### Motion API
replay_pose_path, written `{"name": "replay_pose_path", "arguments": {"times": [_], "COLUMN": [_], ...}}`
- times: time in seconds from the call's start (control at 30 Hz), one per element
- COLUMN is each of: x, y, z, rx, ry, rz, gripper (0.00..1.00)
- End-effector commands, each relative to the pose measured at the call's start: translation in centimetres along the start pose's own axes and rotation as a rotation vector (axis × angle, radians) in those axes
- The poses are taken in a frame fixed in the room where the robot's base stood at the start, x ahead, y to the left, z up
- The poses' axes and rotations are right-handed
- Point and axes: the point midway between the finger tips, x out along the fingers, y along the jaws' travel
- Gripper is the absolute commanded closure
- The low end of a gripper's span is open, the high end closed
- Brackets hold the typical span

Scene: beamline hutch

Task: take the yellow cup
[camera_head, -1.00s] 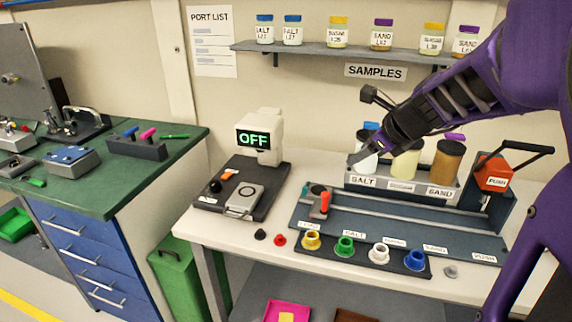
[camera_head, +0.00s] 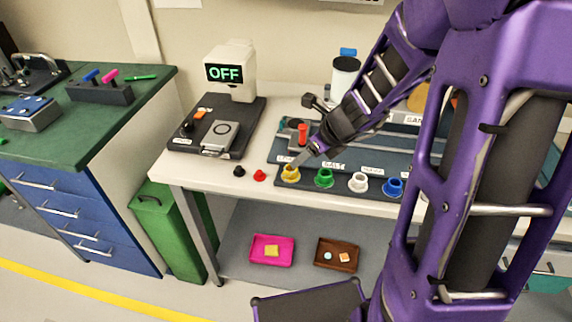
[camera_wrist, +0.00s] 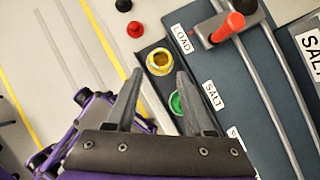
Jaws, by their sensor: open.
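The yellow cup (camera_head: 291,175) sits at the left end of a dark strip on the bench's front, below a label. In the wrist view the yellow cup (camera_wrist: 160,62) appears just beyond the fingertips, roughly between them, with its open top showing. My gripper (camera_head: 296,164) points down at the cup from above and behind it in the head view. In the wrist view my gripper (camera_wrist: 158,74) has its two fingers apart with nothing between them. I cannot tell whether a fingertip touches the cup.
A green cup (camera_head: 324,178), white cup (camera_head: 358,182) and blue cup (camera_head: 394,187) stand along the same strip. A red-handled lever (camera_head: 303,134) stands behind the yellow cup. Red (camera_head: 260,175) and black (camera_head: 239,171) knobs lie left. Pink (camera_head: 272,262) and brown (camera_head: 337,266) trays sit below.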

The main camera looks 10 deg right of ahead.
Motion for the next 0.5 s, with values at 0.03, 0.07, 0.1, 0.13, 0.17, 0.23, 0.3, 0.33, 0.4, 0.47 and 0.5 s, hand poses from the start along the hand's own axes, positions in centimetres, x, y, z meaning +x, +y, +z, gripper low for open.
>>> {"name": "replay_pose_path", "arguments": {"times": [0.03,0.07,0.1,0.13,0.17,0.23,0.3,0.33,0.4,0.47,0.5], "x": [1.4,1.8,2.2,2.5,2.7,2.9,3.1,3.1,3.5,4.1,4.6], "y": [0.0,0.0,0.0,0.0,0.0,0.0,0.0,0.0,-0.1,-0.1,-0.1], "z": [-0.3,-0.3,-0.2,-0.2,-0.2,-0.1,-0.1,-0.1,-0.2,-0.3,-0.4], "rx": [-0.001,-0.001,-0.001,-0.001,0.000,0.000,0.000,0.000,0.000,-0.001,-0.001], "ry": [0.000,0.000,-0.001,-0.001,0.000,0.000,0.000,0.000,0.000,0.000,-0.001], "rz": [0.001,0.001,0.001,0.001,0.001,0.000,0.000,0.000,-0.001,-0.001,-0.001], "gripper": [0.47,0.47,0.47,0.47,0.47,0.47,0.47,0.47,0.47,0.47,0.47]}}
